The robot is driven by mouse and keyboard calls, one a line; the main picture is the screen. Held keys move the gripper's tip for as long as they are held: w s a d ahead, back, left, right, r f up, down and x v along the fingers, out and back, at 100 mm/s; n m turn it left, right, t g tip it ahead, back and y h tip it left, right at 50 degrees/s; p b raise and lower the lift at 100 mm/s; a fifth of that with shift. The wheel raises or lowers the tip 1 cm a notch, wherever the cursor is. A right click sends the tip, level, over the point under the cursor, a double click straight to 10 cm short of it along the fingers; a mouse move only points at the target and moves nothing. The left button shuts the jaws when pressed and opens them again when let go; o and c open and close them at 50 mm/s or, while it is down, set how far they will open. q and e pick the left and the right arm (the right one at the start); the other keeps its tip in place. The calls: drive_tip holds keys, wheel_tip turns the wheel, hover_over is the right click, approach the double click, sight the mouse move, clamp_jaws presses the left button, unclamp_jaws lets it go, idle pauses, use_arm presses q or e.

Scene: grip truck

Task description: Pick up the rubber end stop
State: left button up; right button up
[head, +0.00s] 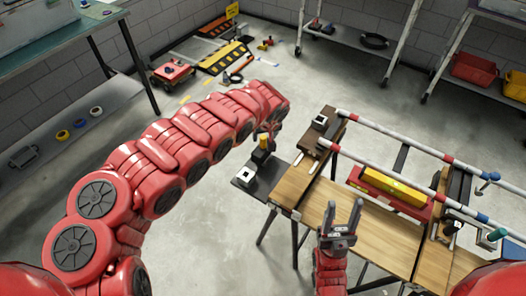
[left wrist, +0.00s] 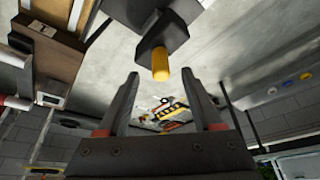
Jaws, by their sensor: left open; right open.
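A black block with a yellow cylindrical end (head: 262,145), which appears to be the rubber end stop, stands on a dark plate (head: 246,187) at the left end of the workbench. In the left wrist view its yellow end (left wrist: 161,64) points towards the gap between my fingers, with the black body (left wrist: 160,38) behind it. My left gripper (head: 268,128) is open just above it; the wrist view shows its fingers (left wrist: 166,84) apart and empty.
The wooden bench (head: 318,205) carries striped rails (head: 400,139) and a red holder with a yellow bar (head: 393,186). A white-topped block (head: 246,173) shares the dark plate. Shelves stand along the walls. A red cart (head: 172,72) is on the far floor; the middle floor is mostly clear.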

sight(263, 138)
use_arm(q)
drive_tip(key=x, duration=0.4)
drive_tip(key=shift+w+d+f, duration=0.1)
drive_tip(key=shift+w+f, duration=0.05)
drive_tip(key=shift+f, duration=0.1)
drive_tip(key=shift+w+a+f, duration=0.15)
drive_tip(key=shift+a+f, duration=0.05)
drive_tip(key=shift+f, duration=0.05)
clamp_jaws()
